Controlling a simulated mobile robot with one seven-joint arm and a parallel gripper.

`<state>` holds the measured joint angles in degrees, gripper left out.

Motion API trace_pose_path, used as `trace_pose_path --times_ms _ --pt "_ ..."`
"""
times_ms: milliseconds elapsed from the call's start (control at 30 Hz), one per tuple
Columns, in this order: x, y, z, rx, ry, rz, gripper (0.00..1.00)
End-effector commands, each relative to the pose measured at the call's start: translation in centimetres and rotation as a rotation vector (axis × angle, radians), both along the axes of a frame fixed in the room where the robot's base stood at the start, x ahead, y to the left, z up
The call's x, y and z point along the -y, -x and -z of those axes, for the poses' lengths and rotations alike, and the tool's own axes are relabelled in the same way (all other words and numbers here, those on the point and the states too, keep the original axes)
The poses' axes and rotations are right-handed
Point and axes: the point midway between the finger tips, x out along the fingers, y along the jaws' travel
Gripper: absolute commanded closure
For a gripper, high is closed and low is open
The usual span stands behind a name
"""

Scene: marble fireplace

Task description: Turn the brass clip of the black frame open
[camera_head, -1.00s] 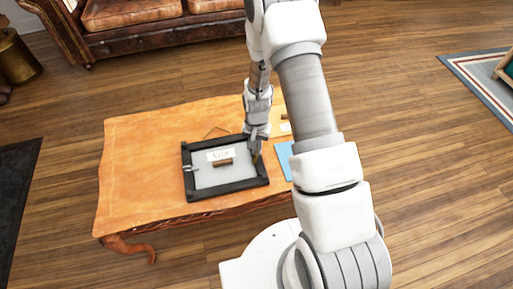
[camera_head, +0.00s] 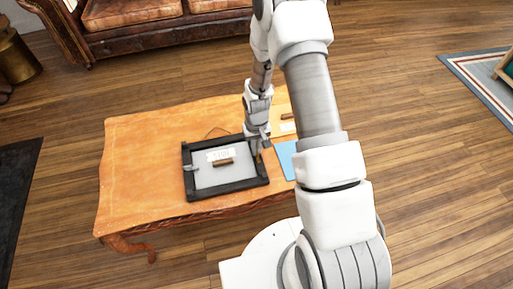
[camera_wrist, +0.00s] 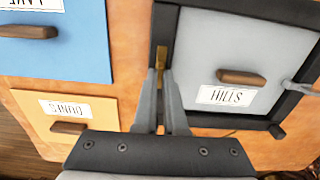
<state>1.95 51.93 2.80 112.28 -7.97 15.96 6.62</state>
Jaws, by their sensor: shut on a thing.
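The black frame (camera_head: 226,190) lies flat on the wooden table, around a grey panel marked HILLS (camera_wrist: 200,60) with a wooden handle. The brass clip (camera_wrist: 160,57) is on the frame's side bar, which is the right side in the head view. In the wrist view the clip points roughly along that bar. My gripper (camera_wrist: 161,78) is at the clip, its fingers shut on the clip's near part and hiding some of it. In the head view my gripper (camera_head: 258,152) comes down over the frame's right side.
A blue panel (camera_wrist: 55,55) marked LAKE and a yellow panel (camera_wrist: 95,105) marked DUNES lie beside the frame, each with a wooden handle. A grey clip (camera_wrist: 300,88) sits on the frame's opposite side. The table's left part (camera_head: 140,160) is clear.

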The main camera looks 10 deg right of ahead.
Motion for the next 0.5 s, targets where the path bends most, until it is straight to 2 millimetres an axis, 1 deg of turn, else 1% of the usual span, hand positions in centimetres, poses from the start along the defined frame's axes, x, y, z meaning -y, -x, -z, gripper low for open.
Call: trace_pose_path --times_ms 300,333,400,500 --pt "0.02 -0.04 -0.03 0.001 0.0 -0.002 1.0" --pt "0.02 -0.03 -0.03 0.001 0.0 -0.002 0.9" --pt "0.02 -0.04 -0.03 0.001 0.0 -0.002 0.77" --pt "0.02 -0.02 -0.02 0.001 0.0 -0.001 0.61"
